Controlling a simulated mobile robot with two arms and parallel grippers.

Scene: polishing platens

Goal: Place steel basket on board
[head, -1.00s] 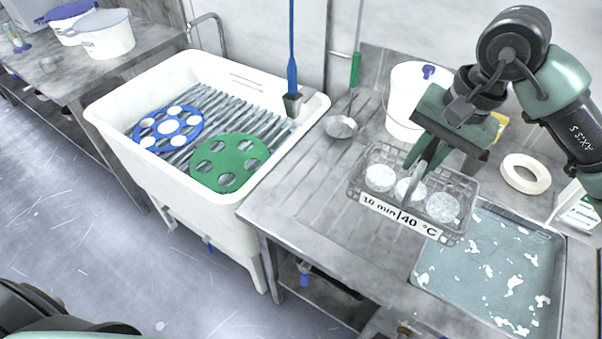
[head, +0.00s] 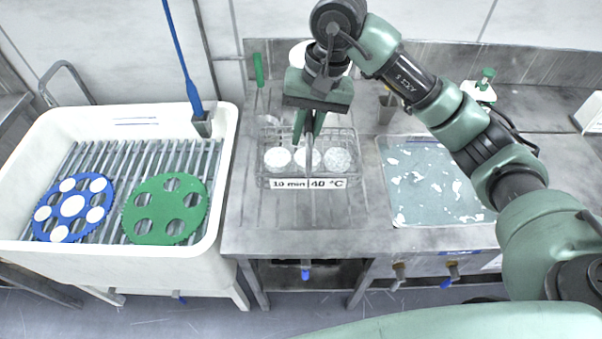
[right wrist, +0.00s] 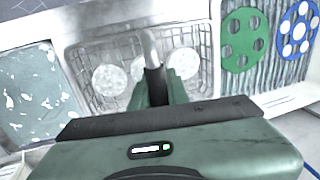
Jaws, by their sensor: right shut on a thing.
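The steel basket (head: 308,183) is a wire basket holding three pale round discs, with a front label reading "10 min | 40 °C". It also shows in the right wrist view (right wrist: 85,98). My right gripper (head: 309,132) points down and is shut on the basket's raised handle, seen between the fingers (right wrist: 165,85) in the right wrist view. The basket looks level and is over the grooved steel draining board (head: 249,205), between sink and bath. I cannot tell whether its bottom touches the board. My left gripper is out of view.
A white sink (head: 222,165) at the left holds a blue disc carrier (head: 58,220) and a green one (head: 150,222) on a rack. A blue-grey bath (head: 430,185) with white flecks lies right of the basket. A green-handled tool (head: 259,70) hangs behind.

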